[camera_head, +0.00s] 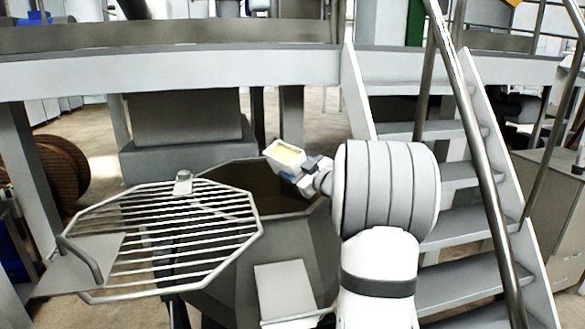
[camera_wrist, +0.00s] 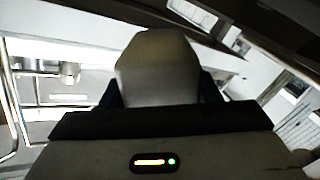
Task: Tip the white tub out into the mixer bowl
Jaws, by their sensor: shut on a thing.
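The white tub (camera_head: 284,156) shows in the head view with pale yellow contents inside. My gripper (camera_head: 300,176) is shut on it and holds it over the mixer bowl (camera_head: 310,245), near the bowl's far rim. The tub looks tilted, its open side partly facing the head camera. In the wrist view the tub (camera_wrist: 158,68) fills the middle, pale and close, between the dark fingers. The bowl is a dark, many-sided vessel; its inside is dark, and my arm hides its right part.
A barred grate lid (camera_head: 165,235) stands open at the left of the bowl. Metal stairs (camera_head: 455,175) with a handrail (camera_head: 480,150) rise close on the right. A grey platform beam (camera_head: 170,72) crosses behind. A brown reel (camera_head: 55,170) stands at the far left.

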